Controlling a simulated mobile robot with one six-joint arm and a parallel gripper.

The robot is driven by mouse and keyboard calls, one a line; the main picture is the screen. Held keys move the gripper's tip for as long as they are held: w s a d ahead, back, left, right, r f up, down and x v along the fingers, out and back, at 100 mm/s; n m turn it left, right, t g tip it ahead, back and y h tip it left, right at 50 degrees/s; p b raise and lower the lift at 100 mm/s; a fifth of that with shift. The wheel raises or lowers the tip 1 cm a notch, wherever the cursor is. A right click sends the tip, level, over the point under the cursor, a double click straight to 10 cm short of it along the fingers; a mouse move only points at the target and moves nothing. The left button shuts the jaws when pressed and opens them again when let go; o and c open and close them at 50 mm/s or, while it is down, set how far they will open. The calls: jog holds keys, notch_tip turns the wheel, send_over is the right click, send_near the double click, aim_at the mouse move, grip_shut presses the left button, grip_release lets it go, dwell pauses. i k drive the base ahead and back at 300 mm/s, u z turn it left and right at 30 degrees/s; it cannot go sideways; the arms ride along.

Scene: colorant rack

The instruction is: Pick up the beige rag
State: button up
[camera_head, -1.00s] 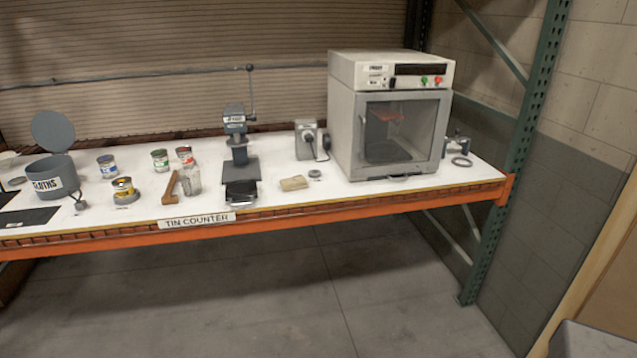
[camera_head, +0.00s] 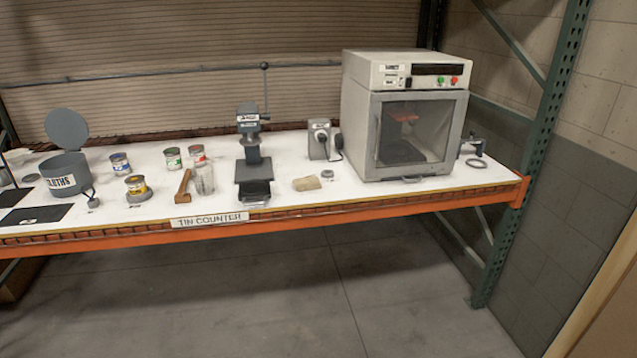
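The beige rag (camera_head: 306,184) lies as a small folded bundle near the front edge of the white counter (camera_head: 225,218). It is between the grey press (camera_head: 252,165) on its left and a small grey ring-like piece (camera_head: 328,174) on its right. Nothing covers it. My gripper is not in view.
A large shaker cabinet (camera_head: 408,115) stands right of the rag, and a grey switch box (camera_head: 320,138) behind it. A glass jar (camera_head: 204,180), a wooden block (camera_head: 183,186), several tins (camera_head: 137,185) and an open-lidded cloths bin (camera_head: 66,175) stand left. The floor in front is clear.

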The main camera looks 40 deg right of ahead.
aim_at(309, 182)
jog(key=u, duration=0.1)
jog(key=i, duration=1)
jog(key=z, duration=0.1)
